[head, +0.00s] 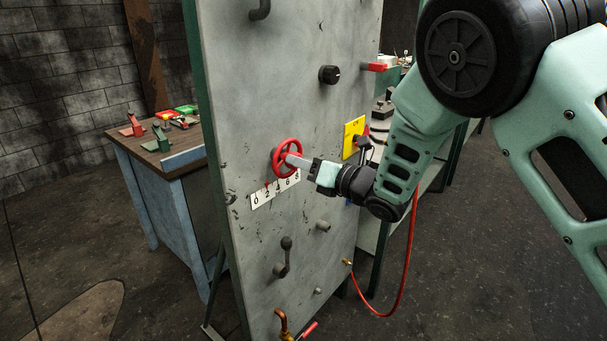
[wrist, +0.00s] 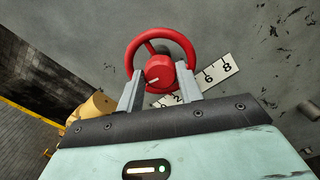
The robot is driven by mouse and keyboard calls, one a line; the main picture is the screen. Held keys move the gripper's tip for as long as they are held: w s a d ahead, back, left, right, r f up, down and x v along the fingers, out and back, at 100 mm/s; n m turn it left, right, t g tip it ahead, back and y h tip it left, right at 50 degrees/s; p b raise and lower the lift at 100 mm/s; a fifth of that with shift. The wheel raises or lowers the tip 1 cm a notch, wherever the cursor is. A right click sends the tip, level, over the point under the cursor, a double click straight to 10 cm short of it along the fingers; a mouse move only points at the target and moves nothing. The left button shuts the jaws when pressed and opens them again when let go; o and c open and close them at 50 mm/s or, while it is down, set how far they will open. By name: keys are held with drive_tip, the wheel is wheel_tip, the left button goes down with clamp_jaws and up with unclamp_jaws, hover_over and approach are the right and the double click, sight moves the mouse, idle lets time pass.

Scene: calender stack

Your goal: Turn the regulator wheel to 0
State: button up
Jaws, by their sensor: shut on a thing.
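The red regulator wheel (head: 287,158) sits on the grey upright panel, just above a white number scale (head: 276,188) that reads 0, 2, 4, 6, 8. In the wrist view the wheel (wrist: 162,68) shows a round hub with a pale pointer mark and a spoke running to the upper left. My gripper (head: 294,160) reaches the wheel from the right. In the wrist view its two fingers (wrist: 160,90) stand on either side of the hub, at the lower part of the wheel, and are shut on it. The fingers hide part of the scale (wrist: 215,75); 6 and 8 show clearly.
The grey panel (head: 285,80) also carries a black knob (head: 329,75), a dark lever (head: 284,258) and a yellow plate (head: 353,137). A red hose (head: 408,260) hangs below my arm. A workbench (head: 160,150) stands behind at the left.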

drive_tip(key=shift+s+f+m+b, duration=0.15)
drive_tip(key=shift+m+b, duration=1.9)
drive_tip(key=shift+m, duration=6.2)
drive_tip(key=shift+w+f+m+b, duration=0.15)
drive_tip(key=shift+m+b, duration=1.9)
drive_tip(key=shift+m, duration=6.2)
drive_tip(key=shift+s+f, duration=0.1)
drive_tip(key=o, duration=1)
